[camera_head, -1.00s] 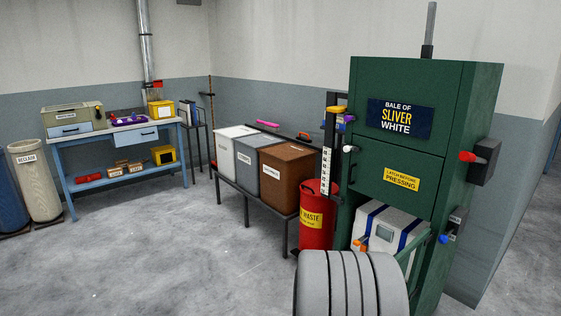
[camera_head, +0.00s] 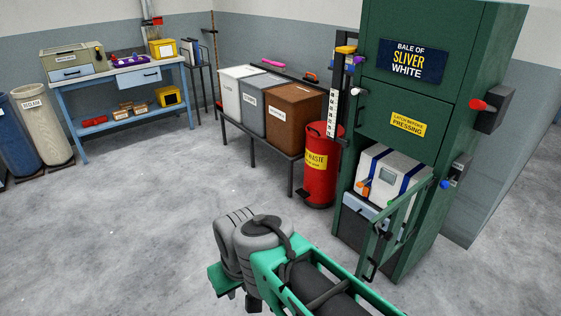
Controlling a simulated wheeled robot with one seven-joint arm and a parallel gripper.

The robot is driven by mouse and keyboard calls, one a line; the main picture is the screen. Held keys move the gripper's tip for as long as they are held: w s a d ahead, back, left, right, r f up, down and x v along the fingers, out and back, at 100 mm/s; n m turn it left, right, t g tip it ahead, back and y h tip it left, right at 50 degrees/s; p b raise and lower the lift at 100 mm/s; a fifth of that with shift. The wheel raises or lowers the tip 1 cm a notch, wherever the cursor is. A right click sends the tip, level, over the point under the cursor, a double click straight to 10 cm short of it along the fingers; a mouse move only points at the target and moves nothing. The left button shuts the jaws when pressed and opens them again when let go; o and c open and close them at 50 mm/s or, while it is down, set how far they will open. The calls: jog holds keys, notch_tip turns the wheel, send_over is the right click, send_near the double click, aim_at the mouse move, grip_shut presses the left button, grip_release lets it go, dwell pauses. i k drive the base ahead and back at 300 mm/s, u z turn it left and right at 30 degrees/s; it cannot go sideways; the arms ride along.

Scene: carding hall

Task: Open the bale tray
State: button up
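The green baling press (camera_head: 420,80) stands at right. A white bale (camera_head: 392,172) with blue straps sits in its lower opening. Below the bale is a pale blue drawer-like front (camera_head: 364,206), which looks like the bale tray. It appears pushed in, but it is partly covered. A green barred gate (camera_head: 414,205) stands swung out at the opening's right side and hides part of the tray front. My grey and green arm fills the bottom middle, left of and in front of the press. My gripper's fingertips do not show.
A red waste bin (camera_head: 322,172) stands just left of the press. White, grey and brown boxes (camera_head: 294,118) sit on a dark stand beside it. A blue workbench (camera_head: 125,82) is at the back left. The floor at left and centre is clear.

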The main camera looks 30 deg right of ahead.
aim_at(380, 192)
jog(key=z, duration=2)
jog(key=k, duration=0.65)
jog(key=u, duration=0.65)
jog(key=i, duration=0.8)
jog(key=u, duration=0.9)
jog(key=i, duration=2.05)
jog(key=z, duration=1.15)
jog(key=i, duration=0.7)
jog(key=z, duration=0.65)
